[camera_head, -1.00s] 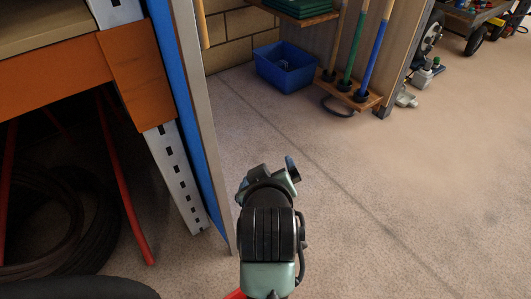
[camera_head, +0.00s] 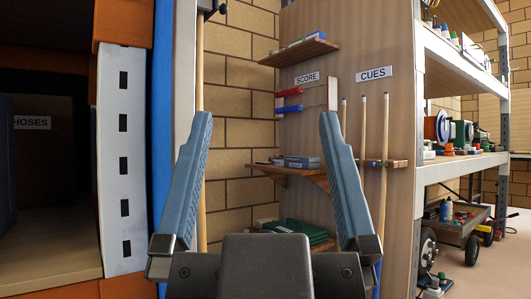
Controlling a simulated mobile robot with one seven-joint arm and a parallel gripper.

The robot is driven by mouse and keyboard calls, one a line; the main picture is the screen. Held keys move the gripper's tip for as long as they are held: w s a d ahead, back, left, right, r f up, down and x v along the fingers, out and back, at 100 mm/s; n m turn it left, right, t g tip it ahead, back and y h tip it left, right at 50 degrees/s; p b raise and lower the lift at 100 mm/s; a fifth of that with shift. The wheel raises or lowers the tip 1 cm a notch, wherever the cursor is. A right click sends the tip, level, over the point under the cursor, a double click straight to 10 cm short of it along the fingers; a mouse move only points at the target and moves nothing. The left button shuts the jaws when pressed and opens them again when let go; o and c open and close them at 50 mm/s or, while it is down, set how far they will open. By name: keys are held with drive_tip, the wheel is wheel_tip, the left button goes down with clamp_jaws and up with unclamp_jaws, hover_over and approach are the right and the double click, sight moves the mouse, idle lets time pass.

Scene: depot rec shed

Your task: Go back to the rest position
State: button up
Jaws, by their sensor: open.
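My gripper (camera_head: 268,125) stands upright in the lower middle of the head view. Its two blue-grey fingers are spread wide apart, with nothing between them but the view of the wall behind. The fingers hide parts of the brick wall and the wooden panel. The rest of my arm is hidden below the gripper.
An orange and white rack post (camera_head: 122,160) and a blue panel edge stand close on the left. Wooden cues (camera_head: 362,150) lean at a panel marked CUES, beside small shelves (camera_head: 300,52). A loaded metal shelf (camera_head: 465,165) and a cart (camera_head: 455,228) stand right.

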wheel_tip(320, 180, up, 50)
drive_tip(key=p, duration=4.9)
drive_tip(key=shift+p, duration=0.4)
drive_tip(key=shift+f, duration=0.1)
